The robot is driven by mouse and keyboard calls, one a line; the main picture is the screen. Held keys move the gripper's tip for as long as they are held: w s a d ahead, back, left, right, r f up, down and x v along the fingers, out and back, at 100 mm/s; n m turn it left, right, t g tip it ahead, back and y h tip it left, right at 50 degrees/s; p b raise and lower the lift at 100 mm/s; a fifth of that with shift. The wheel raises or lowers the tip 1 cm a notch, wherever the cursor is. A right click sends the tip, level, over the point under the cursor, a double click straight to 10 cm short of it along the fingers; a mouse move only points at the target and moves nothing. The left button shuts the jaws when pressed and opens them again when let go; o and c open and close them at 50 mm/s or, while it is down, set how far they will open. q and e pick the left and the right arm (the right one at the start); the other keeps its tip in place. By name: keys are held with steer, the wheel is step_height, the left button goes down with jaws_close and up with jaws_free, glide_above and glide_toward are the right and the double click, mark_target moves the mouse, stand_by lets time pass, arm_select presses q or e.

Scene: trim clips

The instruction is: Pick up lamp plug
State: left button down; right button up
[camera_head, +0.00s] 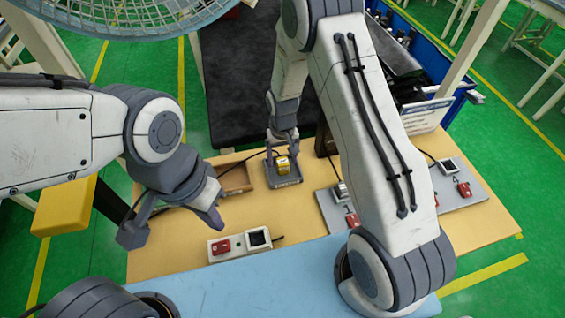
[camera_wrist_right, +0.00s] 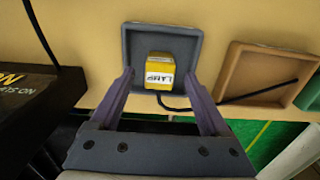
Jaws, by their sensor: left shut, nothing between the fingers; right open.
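The lamp plug (camera_head: 283,165) is a small yellow block in a grey tray (camera_head: 287,183) at the back middle of the table. In the right wrist view the plug (camera_wrist_right: 159,72) shows a white label reading LAMP, with a black cable leaving it. My right gripper (camera_head: 281,153) is over the tray, coming from behind. In the wrist view its open fingers (camera_wrist_right: 160,90) stand to the left and right of the plug, with gaps on both sides. My left gripper (camera_head: 218,222) is shut and empty above the left part of the table, away from the plug.
A brown tray (camera_head: 236,180) lies left of the grey one. A light panel with a red switch and black socket (camera_head: 240,243) is at the front. A black box (camera_wrist_right: 35,95) stands close to the right gripper.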

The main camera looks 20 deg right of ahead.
steer(key=shift+f, duration=1.15)
jaws_close()
steer(key=shift+r, duration=0.1)
